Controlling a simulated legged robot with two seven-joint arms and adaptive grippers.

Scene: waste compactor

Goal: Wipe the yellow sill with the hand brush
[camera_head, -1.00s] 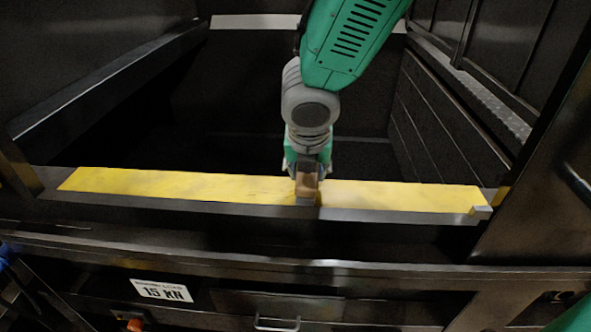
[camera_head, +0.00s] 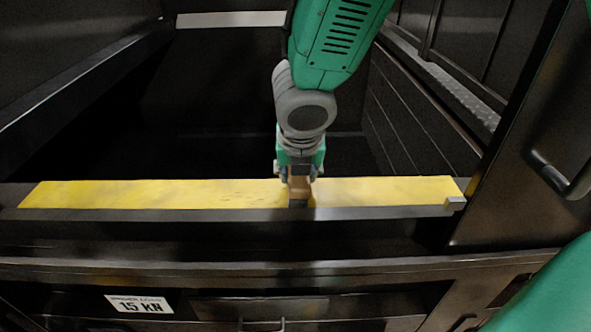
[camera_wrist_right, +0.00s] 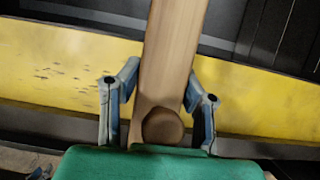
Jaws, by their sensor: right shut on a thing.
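The yellow sill (camera_head: 150,194) runs across the front of the dark compactor opening. It also shows in the right wrist view (camera_wrist_right: 60,75), with dark specks on its left part. In the right wrist view my right gripper (camera_wrist_right: 160,110) has one finger on each side of the brush's wooden handle (camera_wrist_right: 172,60), which reaches away across the sill. The bristles are hidden, so I cannot tell whether they touch the sill. My left gripper is not in view.
The dark compactor bin (camera_head: 225,110) lies open behind the sill. A dark door with a handle (camera_head: 560,178) stands at the right. A white 15 kN label (camera_head: 139,304) is on the front below.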

